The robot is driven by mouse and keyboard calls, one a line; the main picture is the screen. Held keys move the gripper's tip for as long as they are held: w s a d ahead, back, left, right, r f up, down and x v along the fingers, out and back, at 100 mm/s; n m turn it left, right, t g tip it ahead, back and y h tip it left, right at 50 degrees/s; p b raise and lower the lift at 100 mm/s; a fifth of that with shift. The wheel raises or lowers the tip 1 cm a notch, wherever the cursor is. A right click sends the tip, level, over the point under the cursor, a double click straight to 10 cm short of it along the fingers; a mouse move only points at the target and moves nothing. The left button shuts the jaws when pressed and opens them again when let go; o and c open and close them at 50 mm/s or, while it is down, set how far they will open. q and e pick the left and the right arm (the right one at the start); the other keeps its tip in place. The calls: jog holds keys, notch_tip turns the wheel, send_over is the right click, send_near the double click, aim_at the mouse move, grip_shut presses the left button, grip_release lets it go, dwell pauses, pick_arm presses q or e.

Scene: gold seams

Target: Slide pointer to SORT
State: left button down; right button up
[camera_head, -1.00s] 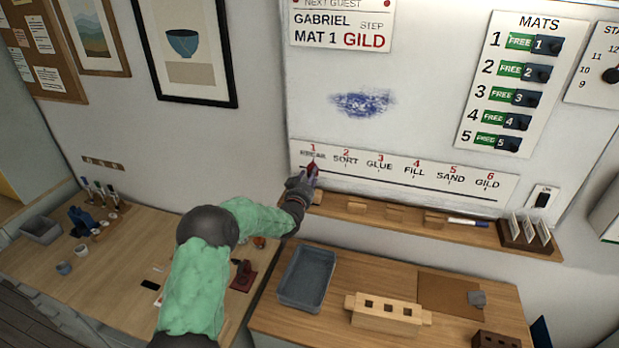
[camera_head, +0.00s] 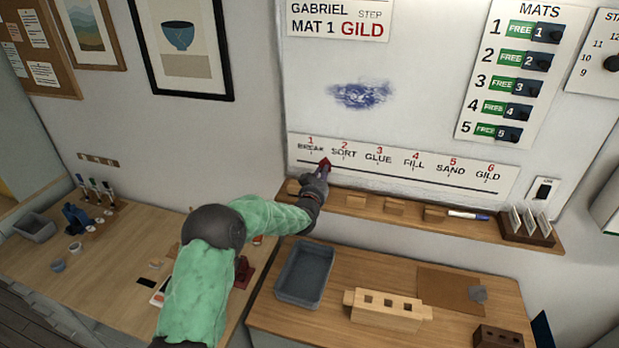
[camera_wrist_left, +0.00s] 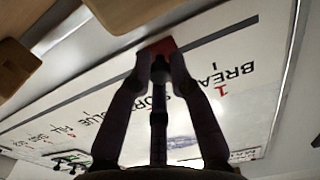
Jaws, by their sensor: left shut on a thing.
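The step strip (camera_head: 400,180) on the whiteboard carries the words BREAK, SORT, GLUE, FILL, SAND and GILD above a dark slide line. The red pointer (camera_head: 324,163) sits on that line between BREAK and SORT. It also shows in the left wrist view (camera_wrist_left: 158,46), between the fingertips. My left gripper (camera_head: 321,172) is shut on the pointer; its fingers hide the pointer's lower part. In the left wrist view, the fingers (camera_wrist_left: 160,62) partly cover the SORT label. My right gripper is not in view.
A wooden ledge (camera_head: 375,213) with small blocks and a marker (camera_head: 468,215) runs just below the strip. A card holder (camera_head: 527,228) stands at its right end. A grey tray (camera_head: 304,274) and a wooden block with holes (camera_head: 387,310) lie on the bench below.

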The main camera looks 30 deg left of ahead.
pick_arm(q)
jog(key=d, duration=0.2)
jog(key=w+d+b, duration=0.1)
jog(key=d, duration=0.2)
jog(key=shift+w+d+r, duration=0.2)
jog(key=shift+d+r, duration=0.05)
jog(key=shift+d, duration=0.1)
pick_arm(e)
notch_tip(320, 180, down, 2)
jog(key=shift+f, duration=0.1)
pick_arm(q)
jog(key=c, duration=1.1)
grip_release()
jog(key=shift+c, duration=0.2)
jog(key=shift+f, duration=0.1)
jog(key=v, duration=1.2)
jog(key=shift+f, duration=0.1)
